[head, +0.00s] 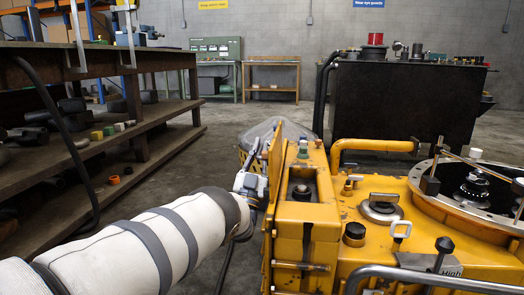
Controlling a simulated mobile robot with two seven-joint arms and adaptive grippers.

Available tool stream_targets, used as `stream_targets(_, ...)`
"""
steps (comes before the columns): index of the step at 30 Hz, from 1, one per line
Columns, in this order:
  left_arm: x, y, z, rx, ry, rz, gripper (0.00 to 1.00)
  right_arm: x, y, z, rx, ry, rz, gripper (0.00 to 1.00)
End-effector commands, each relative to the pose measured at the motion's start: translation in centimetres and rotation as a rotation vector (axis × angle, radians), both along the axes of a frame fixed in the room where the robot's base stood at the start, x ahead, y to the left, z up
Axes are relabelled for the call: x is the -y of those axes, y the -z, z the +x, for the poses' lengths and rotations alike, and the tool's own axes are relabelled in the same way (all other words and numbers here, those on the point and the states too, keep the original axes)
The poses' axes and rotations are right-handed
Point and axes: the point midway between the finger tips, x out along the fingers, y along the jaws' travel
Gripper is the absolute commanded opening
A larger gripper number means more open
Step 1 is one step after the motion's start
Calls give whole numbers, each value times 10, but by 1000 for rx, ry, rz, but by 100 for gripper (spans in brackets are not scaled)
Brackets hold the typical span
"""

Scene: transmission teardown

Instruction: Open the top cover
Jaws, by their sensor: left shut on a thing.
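The yellow transmission housing (345,235) fills the lower right of the head view. A thin yellow plate, which looks like the top cover (276,160), stands nearly upright along the left edge of the housing. My left gripper (252,184) is at the left side of this plate, shut on its edge. The fingertips are small and partly hidden, so the exact contact is unclear. My right gripper is not in view.
A round opening with a metal ring (425,195) and a dark shaft lies at the right. A yellow pipe (375,145) and a grey handle bar (430,278) stick out of the housing. A wooden shelf bench (150,150) stands at the left, with open floor between.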

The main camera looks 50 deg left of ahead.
Motion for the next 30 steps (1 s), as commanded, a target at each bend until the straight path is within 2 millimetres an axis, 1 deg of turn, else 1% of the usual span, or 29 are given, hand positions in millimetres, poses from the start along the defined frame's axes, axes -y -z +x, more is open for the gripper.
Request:
stream_targets(10, 0, 0, 0, 1, 2, -2, 0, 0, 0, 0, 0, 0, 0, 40)
stream_targets(11, 0, 0, 0, 1, 2, -2, 13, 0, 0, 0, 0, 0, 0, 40)
stream_targets(12, 0, 0, 0, 1, 2, -2, 22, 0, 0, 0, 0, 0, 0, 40)
stream_targets(13, 0, 0, 0, 1, 2, -2, 29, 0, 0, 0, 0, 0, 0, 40)
stream_targets(22, 1, 2, -1, -1, 2, -1, 30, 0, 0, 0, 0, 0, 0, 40)
stream_targets(26, 10, 20, -16, -3, 1, -3, 30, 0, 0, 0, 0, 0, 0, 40)
stream_targets(30, 25, 48, -40, -4, 1, -3, 30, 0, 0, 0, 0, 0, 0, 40)
